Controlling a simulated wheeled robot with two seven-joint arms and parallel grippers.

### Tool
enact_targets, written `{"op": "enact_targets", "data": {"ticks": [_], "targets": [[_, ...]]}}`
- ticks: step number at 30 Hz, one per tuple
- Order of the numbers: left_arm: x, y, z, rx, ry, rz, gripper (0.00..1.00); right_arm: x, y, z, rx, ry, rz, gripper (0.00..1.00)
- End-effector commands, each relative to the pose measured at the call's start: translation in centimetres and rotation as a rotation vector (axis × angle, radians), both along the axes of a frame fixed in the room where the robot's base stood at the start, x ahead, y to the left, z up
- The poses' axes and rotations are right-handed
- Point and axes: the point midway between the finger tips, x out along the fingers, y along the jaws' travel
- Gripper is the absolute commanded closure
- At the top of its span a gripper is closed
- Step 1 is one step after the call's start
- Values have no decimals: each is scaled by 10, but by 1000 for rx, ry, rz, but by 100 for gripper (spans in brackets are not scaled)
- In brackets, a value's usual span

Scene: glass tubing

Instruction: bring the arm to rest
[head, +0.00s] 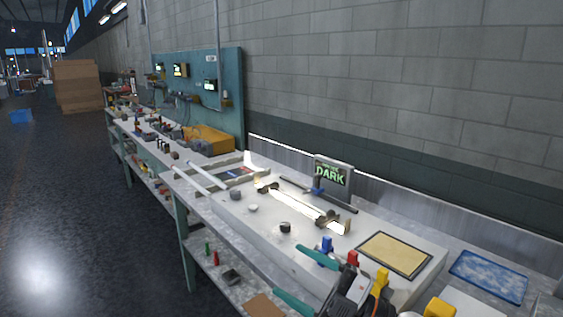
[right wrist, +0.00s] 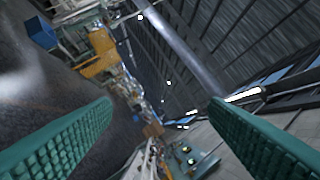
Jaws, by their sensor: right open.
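My right gripper (head: 289,270) shows at the lower middle of the head view, over the front edge of the white bench board (head: 262,229). Its two teal fingers are spread wide with nothing between them. In the right wrist view the open fingers (right wrist: 160,103) stand at left and right, facing the hall and ceiling. A glowing glass tube (head: 297,206) lies in holders on the board, beyond the gripper and apart from it. A sign reading DARK (head: 332,175) stands behind the tube. My left gripper is not in view.
A tan pad (head: 395,254) and a blue tray (head: 489,276) lie right of the tube. A white tube (head: 207,177) lies at the board's left. A yellow bin (head: 208,139) stands farther along the bench. Open floor (head: 70,220) is at left.

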Motion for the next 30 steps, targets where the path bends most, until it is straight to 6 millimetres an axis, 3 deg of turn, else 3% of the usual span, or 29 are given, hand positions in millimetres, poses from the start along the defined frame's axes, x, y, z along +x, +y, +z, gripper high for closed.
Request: {"op": "enact_targets", "data": {"ticks": [2, 5, 8, 9, 13, 16, 21, 30], "targets": [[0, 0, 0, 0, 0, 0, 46, 8, -22, 0, 187, 107, -176, 31], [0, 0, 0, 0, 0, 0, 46, 19, -62, -21, 348, 282, -424, 31], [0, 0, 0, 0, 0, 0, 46, 18, -105, -68, 433, 516, -677, 31], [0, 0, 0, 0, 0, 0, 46, 12, -121, -91, 444, 620, -772, 31], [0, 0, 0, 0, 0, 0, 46, -29, -158, -172, 403, 978, -1025, 31], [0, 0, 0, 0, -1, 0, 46, -70, -172, -219, 326, 1204, -1139, 31], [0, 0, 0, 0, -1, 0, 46, -130, -178, -264, 199, 1478, -1222, 31], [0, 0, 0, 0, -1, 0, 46, -224, -175, -300, -17, 1834, -1247, 31]]}}
